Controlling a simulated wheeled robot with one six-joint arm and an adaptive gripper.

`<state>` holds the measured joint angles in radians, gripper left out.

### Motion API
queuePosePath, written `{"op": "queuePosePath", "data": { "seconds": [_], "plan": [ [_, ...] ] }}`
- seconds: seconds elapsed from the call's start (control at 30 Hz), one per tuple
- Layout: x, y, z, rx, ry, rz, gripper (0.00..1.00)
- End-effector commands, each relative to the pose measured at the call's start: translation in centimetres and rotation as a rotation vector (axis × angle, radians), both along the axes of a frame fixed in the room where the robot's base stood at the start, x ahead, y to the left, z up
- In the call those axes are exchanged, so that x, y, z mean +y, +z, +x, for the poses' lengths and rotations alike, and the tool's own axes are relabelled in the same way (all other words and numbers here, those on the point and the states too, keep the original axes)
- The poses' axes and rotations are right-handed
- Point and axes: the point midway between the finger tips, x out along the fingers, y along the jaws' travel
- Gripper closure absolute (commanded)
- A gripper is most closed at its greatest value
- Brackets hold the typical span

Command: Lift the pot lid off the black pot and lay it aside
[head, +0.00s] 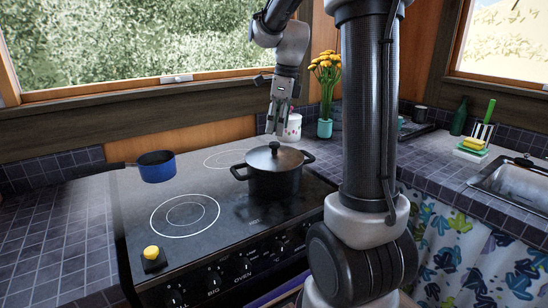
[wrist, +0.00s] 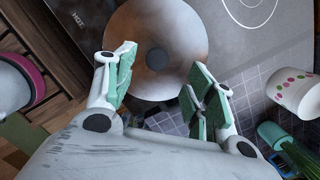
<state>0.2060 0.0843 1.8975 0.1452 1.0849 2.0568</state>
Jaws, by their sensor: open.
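The black pot (head: 272,183) stands on the stove at the back right, with two side handles. The pot lid (head: 276,158) sits on top of it, with a dark knob (head: 274,147) at its centre. In the wrist view the lid (wrist: 153,35) is a round brownish metal disc beyond my fingertips, with the knob (wrist: 157,59) between them in the picture. My gripper (head: 276,132) is open and empty, above the lid and pointing down; it also shows in the wrist view (wrist: 158,78). The pot body is mostly hidden under the lid in the wrist view.
A blue saucepan (head: 157,167) stands at the stove's back left. A white dotted cup (head: 292,127) and a vase of yellow flowers (head: 325,110) stand behind the pot. The front left burner (head: 185,215) is bare, and the tiled counter (head: 60,228) at left is clear.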

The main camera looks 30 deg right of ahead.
Motion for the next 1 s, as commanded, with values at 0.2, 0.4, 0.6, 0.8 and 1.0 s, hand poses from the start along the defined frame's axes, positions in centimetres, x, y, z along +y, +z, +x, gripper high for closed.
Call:
{"op": "queuePosePath", "data": {
  "seconds": [0.2,0.4,0.6,0.8,1.0],
  "plan": [
    [0.4,-2.9,0.0,0.005,0.003,0.0,0.46],
    [0.9,-5.9,0.3,0.002,0.003,0.0,0.46],
    [0.9,-6.6,0.4,0.001,0.004,0.0,0.46],
    [0.9,-6.6,0.4,0.001,0.004,0.0,0.62],
    [0.9,-6.6,0.4,0.001,0.004,0.0,0.98]
  ]
}}
